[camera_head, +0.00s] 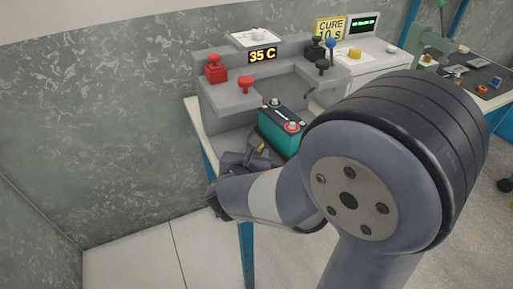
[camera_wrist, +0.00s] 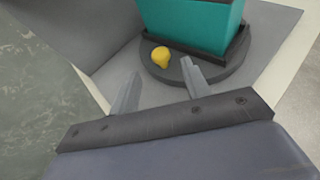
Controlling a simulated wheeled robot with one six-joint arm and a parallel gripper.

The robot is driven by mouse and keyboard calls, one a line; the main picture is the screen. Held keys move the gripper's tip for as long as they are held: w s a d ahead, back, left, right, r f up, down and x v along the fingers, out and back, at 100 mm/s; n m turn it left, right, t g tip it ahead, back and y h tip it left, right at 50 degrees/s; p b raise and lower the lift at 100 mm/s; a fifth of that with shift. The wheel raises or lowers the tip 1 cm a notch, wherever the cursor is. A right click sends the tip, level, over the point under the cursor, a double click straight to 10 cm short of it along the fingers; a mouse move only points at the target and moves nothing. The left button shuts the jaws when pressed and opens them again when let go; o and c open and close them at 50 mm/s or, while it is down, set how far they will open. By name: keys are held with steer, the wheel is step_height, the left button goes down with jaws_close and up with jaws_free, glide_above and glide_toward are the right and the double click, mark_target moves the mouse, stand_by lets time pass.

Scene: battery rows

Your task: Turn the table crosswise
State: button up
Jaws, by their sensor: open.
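The turntable (camera_wrist: 218,72) is a round dark grey disc in the wrist view, with a yellow knob (camera_wrist: 160,56) near its edge. A teal battery (camera_wrist: 195,22) stands upright on it in a dark holder. In the head view the battery (camera_head: 277,134) shows its dark top with a red terminal on the near end. My gripper (camera_wrist: 158,86) is open and empty, its fingertips just short of the knob, with the knob beyond the gap between them. In the head view my gripper (camera_head: 250,156) is beside the battery's near left side, and my arm hides most of the disc.
A grey fixture (camera_head: 222,100) stands behind with a red clamp (camera_head: 215,69), black clamps (camera_head: 323,66) and a display (camera_head: 262,55) reading 35 C. A sign (camera_head: 330,29) reads CURE 10 s. A marbled wall (camera_head: 90,120) is at left; open floor lies in front.

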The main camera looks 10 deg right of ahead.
steer(key=x, duration=0.5)
steer(key=shift+b, duration=0.3)
steer(key=shift+c, duration=0.6)
jaws_close()
